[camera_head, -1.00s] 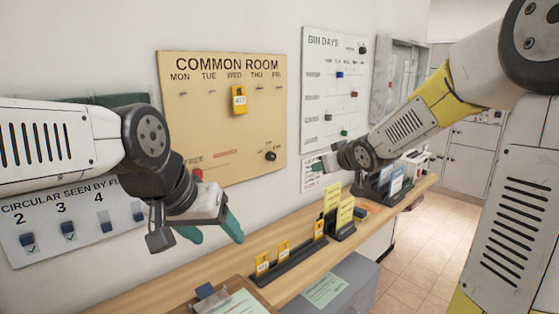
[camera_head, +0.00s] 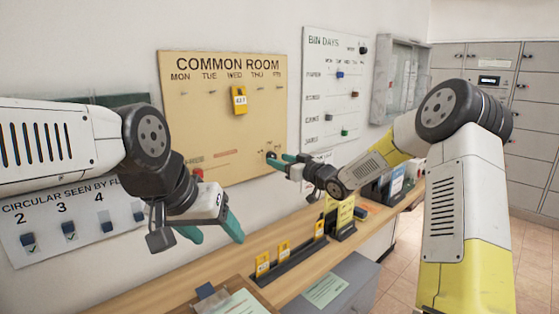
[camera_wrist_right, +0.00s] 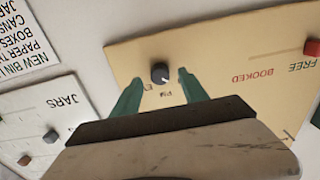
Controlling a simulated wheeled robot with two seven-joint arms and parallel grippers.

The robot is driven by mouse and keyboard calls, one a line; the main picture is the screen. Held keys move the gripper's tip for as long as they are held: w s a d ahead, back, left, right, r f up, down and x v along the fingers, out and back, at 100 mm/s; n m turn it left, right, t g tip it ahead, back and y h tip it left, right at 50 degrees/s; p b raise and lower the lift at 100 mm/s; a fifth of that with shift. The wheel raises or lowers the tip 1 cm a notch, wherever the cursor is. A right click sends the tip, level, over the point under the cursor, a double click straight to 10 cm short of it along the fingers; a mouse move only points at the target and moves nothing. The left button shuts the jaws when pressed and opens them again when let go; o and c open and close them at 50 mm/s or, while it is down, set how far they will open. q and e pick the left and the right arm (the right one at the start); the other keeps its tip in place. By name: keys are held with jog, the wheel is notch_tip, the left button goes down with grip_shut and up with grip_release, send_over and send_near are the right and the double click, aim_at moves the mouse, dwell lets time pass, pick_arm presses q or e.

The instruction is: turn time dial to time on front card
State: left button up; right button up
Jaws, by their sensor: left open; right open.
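The time dial is a dark round knob (camera_head: 271,157) at the lower right of the tan COMMON ROOM board (camera_head: 190,120). In the right wrist view the knob (camera_wrist_right: 160,72) shows between my fingertips, with a light pointer mark and partly hidden lettering nearby. My right gripper (camera_head: 276,160) is open with its green fingers at the knob; I cannot tell whether they touch it. Yellow cards (camera_head: 346,214) stand in a dark holder on the shelf, partly behind my right arm; their writing is too small to read. My left gripper (camera_head: 215,234) is open and empty above the shelf.
A BIN DAYS board (camera_head: 325,120) with coloured knobs hangs to the right. A rack (camera_head: 290,263) with several yellow tags stands on the wooden shelf (camera_head: 225,262). A slider board (camera_head: 75,232) is at left. Floor at right is clear.

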aim_at(272, 157)
jog(key=shift+x, duration=1.2)
grip_shut()
jog(key=shift+m, duration=4.4)
